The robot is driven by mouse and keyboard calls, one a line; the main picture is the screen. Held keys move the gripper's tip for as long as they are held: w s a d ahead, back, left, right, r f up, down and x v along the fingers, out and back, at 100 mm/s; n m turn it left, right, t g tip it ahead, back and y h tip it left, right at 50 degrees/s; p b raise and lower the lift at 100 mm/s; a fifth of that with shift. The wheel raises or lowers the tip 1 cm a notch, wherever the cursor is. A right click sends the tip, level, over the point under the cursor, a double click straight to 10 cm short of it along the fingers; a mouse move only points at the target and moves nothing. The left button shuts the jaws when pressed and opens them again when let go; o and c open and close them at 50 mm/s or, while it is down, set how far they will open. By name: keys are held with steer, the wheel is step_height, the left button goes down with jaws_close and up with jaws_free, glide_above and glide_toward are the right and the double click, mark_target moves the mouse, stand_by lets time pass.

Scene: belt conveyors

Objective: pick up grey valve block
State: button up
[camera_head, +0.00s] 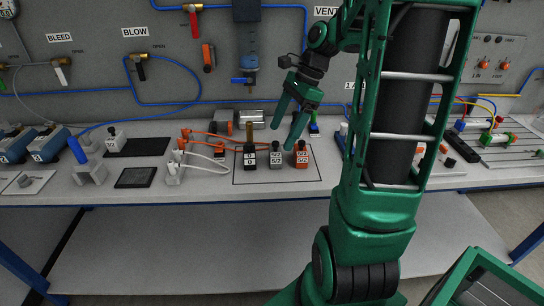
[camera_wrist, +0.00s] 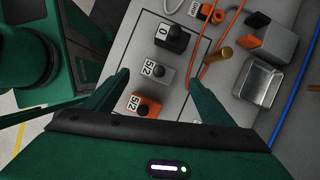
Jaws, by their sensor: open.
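My gripper (camera_head: 283,138) is open and empty above the grey block. In the wrist view the grey valve block (camera_wrist: 155,72) shows between the spread fingertips of my gripper (camera_wrist: 160,77), with the orange block (camera_wrist: 140,104) nearer the palm and the black block (camera_wrist: 172,42) farther off. No contact is visible.
A metal tray (camera_wrist: 258,80) is at right in the wrist view. White fittings (camera_head: 175,172) and a dark pad (camera_head: 136,178) lie to the left. A panel with blue tubing rises behind the bench.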

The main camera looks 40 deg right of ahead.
mark_target(276, 142)
steer(key=shift+a+x, duration=0.2)
steer(key=shift+x, duration=2.55)
steer(key=shift+w+r, duration=0.1)
steer(key=c, duration=1.3)
